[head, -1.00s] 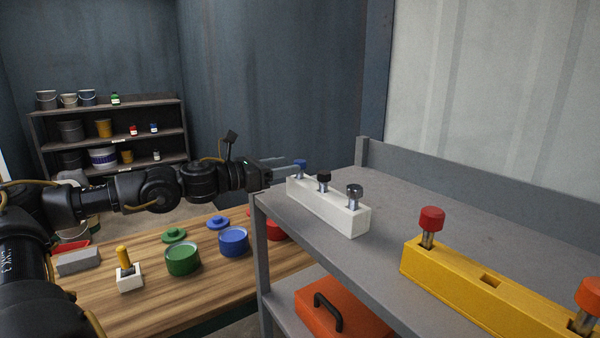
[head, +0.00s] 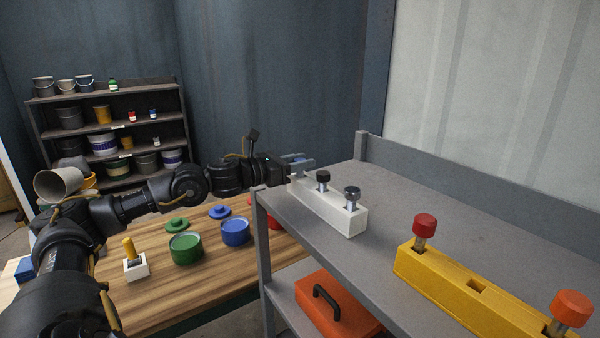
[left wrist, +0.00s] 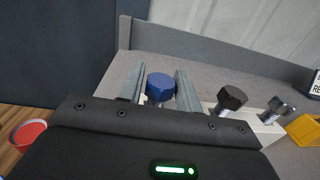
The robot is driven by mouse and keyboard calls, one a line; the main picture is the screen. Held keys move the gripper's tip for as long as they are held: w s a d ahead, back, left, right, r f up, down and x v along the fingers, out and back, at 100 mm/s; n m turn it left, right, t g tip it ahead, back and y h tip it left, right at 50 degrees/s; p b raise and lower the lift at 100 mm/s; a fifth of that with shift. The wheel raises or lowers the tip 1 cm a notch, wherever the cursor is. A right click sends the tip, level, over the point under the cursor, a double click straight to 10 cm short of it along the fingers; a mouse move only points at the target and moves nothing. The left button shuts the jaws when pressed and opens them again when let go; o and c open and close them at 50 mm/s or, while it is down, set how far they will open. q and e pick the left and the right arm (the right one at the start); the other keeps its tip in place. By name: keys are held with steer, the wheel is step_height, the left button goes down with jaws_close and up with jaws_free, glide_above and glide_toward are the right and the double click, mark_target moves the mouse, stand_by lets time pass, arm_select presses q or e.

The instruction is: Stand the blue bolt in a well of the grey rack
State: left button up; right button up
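The blue bolt (head: 297,157) is at the far left end of a white rack (head: 345,222), mostly hidden by my left gripper in the head view. My left gripper (head: 307,164) reaches in from the left at the bolt. In the left wrist view the blue hexagonal head (left wrist: 160,87) lies between the two fingers (left wrist: 160,72), which look spread on either side of it. The shank is hidden, so I cannot see how deep it sits. No rack in view looks plainly grey. My right gripper is not in view.
A black bolt (head: 323,180) and a dark-grey-headed bolt (head: 352,196) stand in the white rack. A yellow rack (head: 440,285) holds a red bolt (head: 424,228) and an orange bolt (head: 570,310), with an empty well between. The grey shelf (head: 400,190) has clear room behind.

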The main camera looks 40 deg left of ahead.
arm_select(q)
jaws_close()
steer(key=shift+r, duration=0.1)
steer(key=shift+r, duration=5)
steer(key=shift+f, duration=0.1)
